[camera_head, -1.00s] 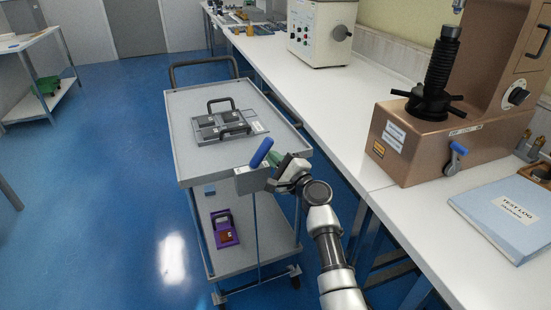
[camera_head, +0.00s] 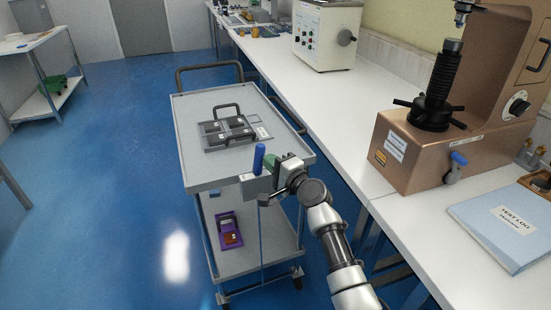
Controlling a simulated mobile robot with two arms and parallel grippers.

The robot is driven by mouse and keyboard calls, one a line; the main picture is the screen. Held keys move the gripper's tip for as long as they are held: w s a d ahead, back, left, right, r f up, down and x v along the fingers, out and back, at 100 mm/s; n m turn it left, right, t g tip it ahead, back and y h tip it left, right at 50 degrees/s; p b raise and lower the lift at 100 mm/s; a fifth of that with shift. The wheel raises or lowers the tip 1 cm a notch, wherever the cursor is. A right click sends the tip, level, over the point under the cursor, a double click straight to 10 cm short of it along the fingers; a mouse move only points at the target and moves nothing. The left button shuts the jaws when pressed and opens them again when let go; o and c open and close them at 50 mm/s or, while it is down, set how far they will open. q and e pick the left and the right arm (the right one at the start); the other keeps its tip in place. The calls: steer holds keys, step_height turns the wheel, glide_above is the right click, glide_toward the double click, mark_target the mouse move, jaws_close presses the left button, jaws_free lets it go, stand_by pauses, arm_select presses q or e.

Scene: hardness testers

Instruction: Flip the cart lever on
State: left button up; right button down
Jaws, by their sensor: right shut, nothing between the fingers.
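The cart (camera_head: 190,160) is grey with two shelves and stands in the middle of the view. Its lever (camera_head: 258,158) has a blue handle that stands nearly upright, on a small grey box (camera_head: 256,190) at the near edge of the cart. My right gripper (camera_head: 271,172) is shut, close beside the lever on its right side. I cannot tell whether it touches the handle. Its fingertips are small and partly hidden. My left gripper is out of view.
A dark tray with handles (camera_head: 229,130) lies on the cart's top, and a purple object (camera_head: 229,230) on its lower shelf. The white bench (camera_head: 330,120) on the right bears a brown tester (camera_head: 400,160) and a blue test log (camera_head: 505,222). Blue floor is clear to the left.

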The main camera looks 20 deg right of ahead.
mark_target(257, 162)
steer(key=a+n+p, duration=0.1)
steer(key=n+p, duration=0.1)
steer(key=a+n+g+h+p, duration=0.1)
steer(key=n+p, duration=0.1)
steer(key=a+r+n+p, duration=0.1)
steer(key=a+n+p, duration=0.1)
steer(key=shift+s+g+p, duration=0.2)
steer(key=shift+g+p, duration=0.15)
steer(key=shift+g, duration=0.05)
steer(key=shift+a+f+p, duration=0.15)
steer(key=shift+a+p, duration=0.15)
steer(key=shift+a, duration=0.05)
stand_by(0.3)
